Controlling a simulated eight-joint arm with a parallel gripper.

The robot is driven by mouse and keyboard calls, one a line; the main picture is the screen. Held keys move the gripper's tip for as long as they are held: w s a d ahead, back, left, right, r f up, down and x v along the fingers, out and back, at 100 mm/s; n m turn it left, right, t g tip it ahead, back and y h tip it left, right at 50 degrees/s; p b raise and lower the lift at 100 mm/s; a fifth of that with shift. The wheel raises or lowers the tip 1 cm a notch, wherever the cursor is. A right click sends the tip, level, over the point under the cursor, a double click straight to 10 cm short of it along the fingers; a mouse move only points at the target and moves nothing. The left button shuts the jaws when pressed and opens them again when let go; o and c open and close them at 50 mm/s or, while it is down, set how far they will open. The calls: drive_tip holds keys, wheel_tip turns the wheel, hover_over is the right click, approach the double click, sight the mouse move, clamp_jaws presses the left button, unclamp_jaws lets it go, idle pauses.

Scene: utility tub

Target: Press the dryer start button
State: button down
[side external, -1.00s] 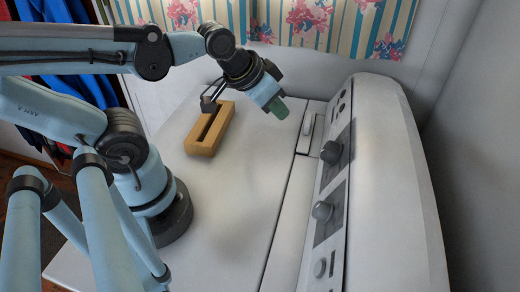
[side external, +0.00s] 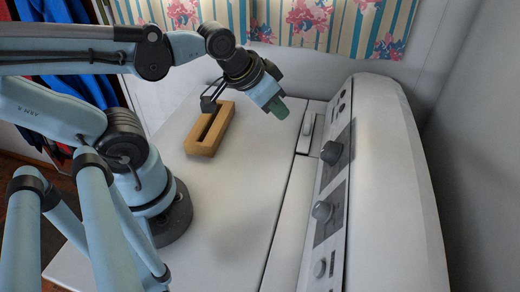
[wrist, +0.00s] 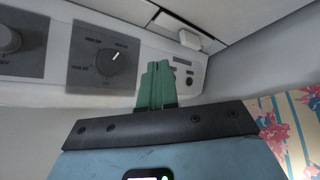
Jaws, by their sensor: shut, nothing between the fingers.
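The dryer control panel runs along the raised back console (side external: 385,190). Small round dark buttons (side external: 342,107) sit at its far end, beyond the far dial. In the wrist view, small buttons (wrist: 189,81) show just right of my fingertips; I cannot read their labels to tell which is start. My gripper (side external: 280,108) has green fingers, shut and empty, held above the white top, left of the console. In the wrist view the closed fingers (wrist: 157,86) appear in front of the panel, between the dial and the buttons, and hide part of it.
A far dial (side external: 331,152) and a near dial (side external: 322,211) stick out from the panel, with a smaller knob (side external: 320,268) closer. A striped floral curtain (side external: 345,25) hangs behind.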

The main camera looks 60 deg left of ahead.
drive_tip(key=s+d+r+m+g+h, duration=0.2)
drive_tip(key=s+d+m, duration=0.4)
drive_tip(key=m, duration=0.7)
drive_tip(key=s+d+r+m+g+h, duration=0.1)
drive_tip(key=s+d+m+g+h, duration=0.3)
drive_tip(key=s+d+m, duration=0.3)
drive_tip(key=d+m, duration=0.4)
drive_tip(key=m, duration=0.2)
drive_tip(key=shift+s+r+g, duration=0.25)
drive_tip(key=shift+r+g, duration=0.15)
drive_tip(key=shift+d, duration=0.15)
approach(314, 274)
drive_tip(key=shift+s+f, duration=1.35)
drive_tip(key=shift+f, duration=0.35)
drive_tip(key=shift+w+d+f, duration=0.35)
drive_tip(key=shift+w+d, duration=0.3)
drive_tip(key=shift+w+d+f, duration=0.35)
drive_tip(key=shift+w+d, duration=0.3)
drive_tip(key=shift+w+d, duration=0.1)
